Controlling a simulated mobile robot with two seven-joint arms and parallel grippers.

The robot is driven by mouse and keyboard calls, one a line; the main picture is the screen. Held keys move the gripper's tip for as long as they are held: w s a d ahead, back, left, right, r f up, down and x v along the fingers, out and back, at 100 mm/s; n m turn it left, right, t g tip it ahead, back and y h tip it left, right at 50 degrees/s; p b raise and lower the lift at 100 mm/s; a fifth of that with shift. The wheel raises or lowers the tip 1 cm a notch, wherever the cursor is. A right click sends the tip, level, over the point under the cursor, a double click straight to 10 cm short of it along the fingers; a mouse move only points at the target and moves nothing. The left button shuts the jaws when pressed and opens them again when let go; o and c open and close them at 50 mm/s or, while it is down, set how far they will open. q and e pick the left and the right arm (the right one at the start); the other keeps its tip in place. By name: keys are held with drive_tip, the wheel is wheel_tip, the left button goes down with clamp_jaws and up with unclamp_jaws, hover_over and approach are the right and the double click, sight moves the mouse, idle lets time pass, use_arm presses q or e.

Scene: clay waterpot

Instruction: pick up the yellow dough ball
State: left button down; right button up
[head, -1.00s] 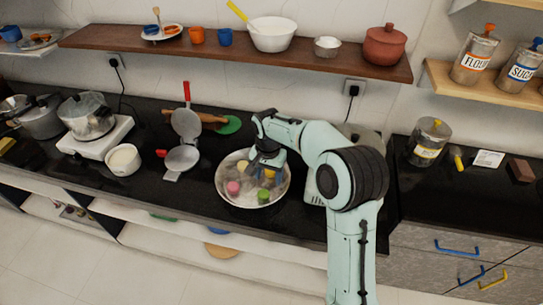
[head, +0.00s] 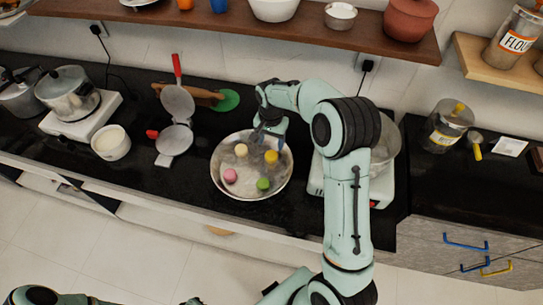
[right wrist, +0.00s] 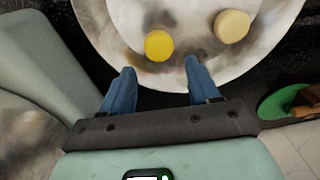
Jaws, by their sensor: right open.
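The yellow dough ball (head: 271,157) lies in a wide metal bowl (head: 222,187), toward its back right. My right gripper (head: 270,138) is open and empty at the bowl's back right rim, just behind the yellow ball. In the right wrist view the yellow ball (right wrist: 159,45) sits just beyond the gap between the blue fingertips (right wrist: 160,66), apart from both fingers. A cream ball (head: 241,150), a pink ball (head: 230,176) and a green ball (head: 263,184) share the bowl. The cream ball (right wrist: 232,26) also shows in the right wrist view. My left gripper is out of view.
The bowl stands on a black counter (head: 310,215). A white appliance (head: 390,192) is close on its right. A hinged metal press (head: 175,138) and a green disc (head: 228,100) lie to the left and behind. A wooden shelf (head: 350,33) hangs above.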

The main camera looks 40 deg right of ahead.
sight(271, 159)
wheel_tip(271, 159, down, 3)
drive_tip(key=shift+w+r, duration=0.1)
drive_tip(key=shift+r, duration=0.1)
drive_tip(key=f, duration=0.5)
drive_tip(key=shift+s, duration=0.2)
drive_tip(key=shift+c, duration=0.2)
drive_tip(key=c, duration=0.8)
